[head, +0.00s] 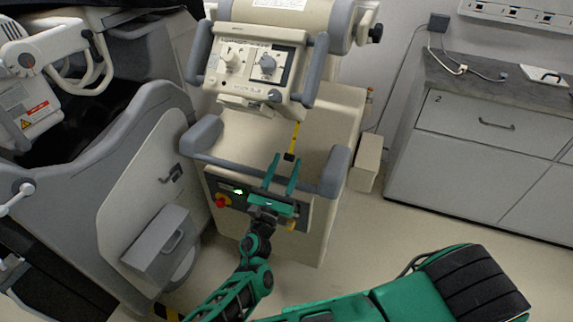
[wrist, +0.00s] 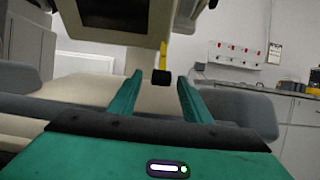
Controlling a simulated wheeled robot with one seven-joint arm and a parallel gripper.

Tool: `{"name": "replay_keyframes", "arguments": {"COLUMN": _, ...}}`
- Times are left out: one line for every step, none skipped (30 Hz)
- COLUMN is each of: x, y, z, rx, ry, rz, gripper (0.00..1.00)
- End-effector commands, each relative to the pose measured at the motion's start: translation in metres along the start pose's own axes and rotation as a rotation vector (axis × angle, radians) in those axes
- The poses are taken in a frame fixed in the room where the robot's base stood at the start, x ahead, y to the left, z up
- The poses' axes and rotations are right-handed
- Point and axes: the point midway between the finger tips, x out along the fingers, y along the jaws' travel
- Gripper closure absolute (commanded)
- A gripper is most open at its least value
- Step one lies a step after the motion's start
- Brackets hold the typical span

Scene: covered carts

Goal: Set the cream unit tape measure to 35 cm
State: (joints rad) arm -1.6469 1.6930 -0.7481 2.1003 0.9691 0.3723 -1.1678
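The cream unit (head: 262,60) stands in the middle of the head view, with a panel of knobs on its upper part. Its tape measure, a yellow strip (head: 296,135), hangs down below the panel and ends in a black tab (head: 289,157). My gripper (head: 285,161) is open, with its green fingers pointing up toward the tab. In the wrist view, the yellow tape (wrist: 163,56) and black tab (wrist: 161,77) appear in the gap between the open fingers (wrist: 160,82). The fingers do not appear to touch the tab. The tape's markings are too small to read.
Grey handles (head: 202,135) flank the unit's lower body. A red knob (head: 220,203) sits on its front panel. A grey machine (head: 135,170) stands close on the left. A drawer cabinet (head: 485,135) is at the right, with open floor (head: 385,225) before it.

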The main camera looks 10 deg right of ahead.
Motion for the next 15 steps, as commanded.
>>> {"name": "replay_keyframes", "arguments": {"x": 0.0, "y": 0.0, "z": 0.0, "rx": 0.0, "ry": 0.0, "rz": -0.001, "gripper": 0.56}}
{"name": "replay_keyframes", "arguments": {"x": 0.0, "y": 0.0, "z": 0.0, "rx": 0.0, "ry": 0.0, "rz": -0.001, "gripper": 0.56}}
{"name": "replay_keyframes", "arguments": {"x": 0.0, "y": -0.001, "z": 0.0, "rx": -0.001, "ry": 0.0, "rz": -0.001, "gripper": 0.56}}
{"name": "replay_keyframes", "arguments": {"x": 0.0, "y": -0.001, "z": 0.0, "rx": -0.001, "ry": 0.0, "rz": -0.002, "gripper": 0.56}}
{"name": "replay_keyframes", "arguments": {"x": 0.001, "y": -0.001, "z": 0.0, "rx": -0.001, "ry": -0.001, "rz": -0.002, "gripper": 0.56}}
{"name": "replay_keyframes", "arguments": {"x": 0.0, "y": -0.001, "z": 0.0, "rx": -0.001, "ry": -0.001, "rz": -0.002, "gripper": 0.56}}
{"name": "replay_keyframes", "arguments": {"x": 0.0, "y": -0.001, "z": 0.0, "rx": -0.001, "ry": -0.001, "rz": -0.002, "gripper": 0.56}}
{"name": "replay_keyframes", "arguments": {"x": -0.001, "y": -0.001, "z": 0.0, "rx": -0.001, "ry": -0.001, "rz": -0.002, "gripper": 0.56}}
{"name": "replay_keyframes", "arguments": {"x": -0.002, "y": -0.001, "z": 0.0, "rx": -0.001, "ry": 0.0, "rz": -0.002, "gripper": 0.56}}
{"name": "replay_keyframes", "arguments": {"x": -0.004, "y": -0.001, "z": 0.0, "rx": -0.001, "ry": 0.0, "rz": -0.002, "gripper": 0.56}}
{"name": "replay_keyframes", "arguments": {"x": -0.007, "y": -0.001, "z": 0.0, "rx": -0.001, "ry": 0.0, "rz": -0.002, "gripper": 0.56}}
{"name": "replay_keyframes", "arguments": {"x": -0.012, "y": -0.001, "z": 0.0, "rx": -0.001, "ry": 0.0, "rz": -0.001, "gripper": 0.56}}
{"name": "replay_keyframes", "arguments": {"x": -0.016, "y": 0.0, "z": 0.0, "rx": -0.001, "ry": 0.001, "rz": 0.0, "gripper": 0.56}}
{"name": "replay_keyframes", "arguments": {"x": -0.021, "y": 0.0, "z": 0.0, "rx": -0.001, "ry": 0.001, "rz": 0.0, "gripper": 0.56}}
{"name": "replay_keyframes", "arguments": {"x": -0.028, "y": 0.0, "z": 0.0, "rx": 0.0, "ry": 0.0, "rz": 0.0, "gripper": 0.56}}
